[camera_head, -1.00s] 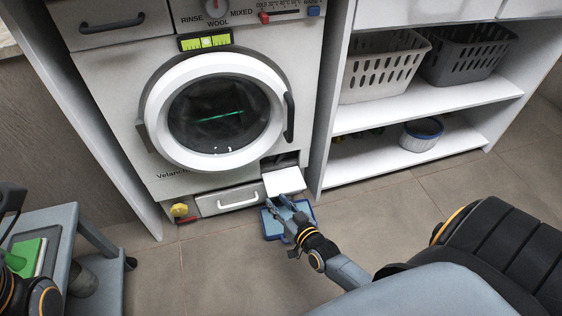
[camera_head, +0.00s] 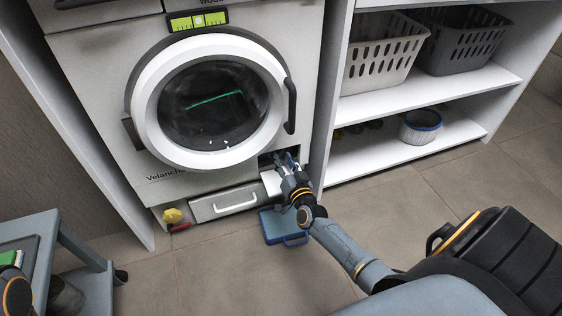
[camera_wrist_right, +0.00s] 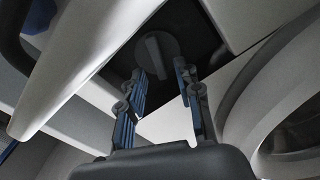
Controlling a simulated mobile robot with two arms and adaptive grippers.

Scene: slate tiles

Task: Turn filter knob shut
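The filter knob (camera_wrist_right: 155,52) is a dark round disc with a raised bar grip, set in a dark recess in the right wrist view. In the head view the recess, at the lower right of the white washing machine (camera_head: 95,110), is mostly hidden by my right gripper (camera_head: 286,162). A white flap (camera_head: 270,183) hangs open there. In the right wrist view my right gripper (camera_wrist_right: 163,80) is open, its two blue-padded fingers apart and pointing at the knob, with nothing between them. Contact with the knob cannot be made out. My left gripper is out of the picture.
A blue tray (camera_head: 271,229) lies on the floor below the flap. A drawer (camera_head: 226,203) and a yellow knob (camera_head: 173,215) are left of it. Shelves with a grey-white basket (camera_head: 380,62) stand at the right, a grey cart (camera_head: 85,265) at the lower left.

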